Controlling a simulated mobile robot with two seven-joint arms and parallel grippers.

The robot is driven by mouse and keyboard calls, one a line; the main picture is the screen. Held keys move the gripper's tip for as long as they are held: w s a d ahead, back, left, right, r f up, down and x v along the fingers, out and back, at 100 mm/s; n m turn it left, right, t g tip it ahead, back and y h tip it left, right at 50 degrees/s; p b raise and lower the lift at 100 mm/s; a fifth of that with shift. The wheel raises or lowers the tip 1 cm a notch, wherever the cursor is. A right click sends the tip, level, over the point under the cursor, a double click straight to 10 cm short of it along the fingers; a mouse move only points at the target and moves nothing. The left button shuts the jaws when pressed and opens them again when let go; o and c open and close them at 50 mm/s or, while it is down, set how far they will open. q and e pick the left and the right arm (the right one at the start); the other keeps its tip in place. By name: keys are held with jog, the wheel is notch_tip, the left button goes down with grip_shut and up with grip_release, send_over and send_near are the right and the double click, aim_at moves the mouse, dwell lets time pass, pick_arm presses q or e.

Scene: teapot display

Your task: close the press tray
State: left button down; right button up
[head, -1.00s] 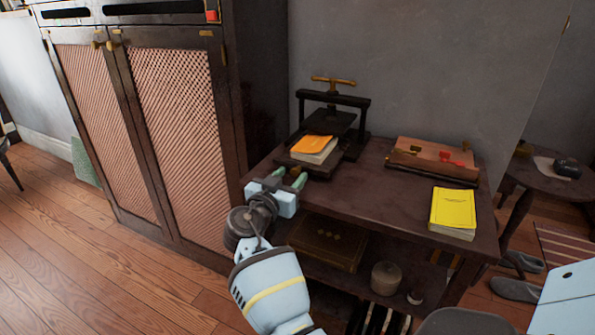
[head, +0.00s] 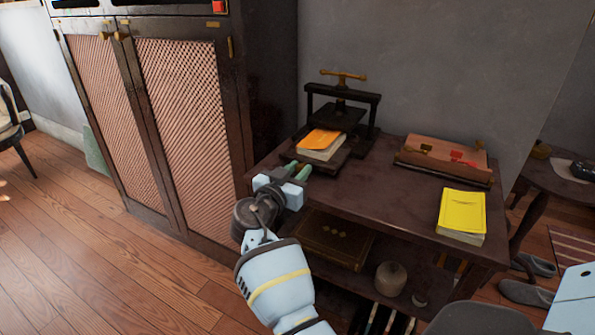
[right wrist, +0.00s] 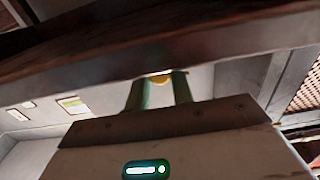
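The black press (head: 342,97) with a brass T-handle stands at the back of the dark side table. Its tray (head: 338,161) sticks out at the front and carries a book with an orange cover (head: 321,141). My right gripper (head: 296,172) is at the tray's front left, with its green fingers apart and pointing toward it. In the right wrist view the two fingers (right wrist: 159,90) stand apart under a dark edge. A small brass-coloured piece (right wrist: 160,79) shows between their tips; I cannot tell if they touch it. My left gripper is not in view.
On the table (head: 385,198) are a brown leather case (head: 443,158) and a yellow book (head: 461,214). The lower shelf holds a dark box (head: 332,240) and a round jar (head: 390,279). A mesh-door cabinet (head: 180,110) stands close on the left. Open wooden floor lies in front.

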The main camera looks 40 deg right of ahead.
grip_shut()
jog(key=shift+b+x, duration=1.2)
jog(key=shift+x, duration=0.7)
jog(key=o, duration=0.5)
grip_release()
jog(key=shift+o, duration=0.2)
jog(key=shift+a, duration=0.1)
jog(key=shift+v, duration=3.8)
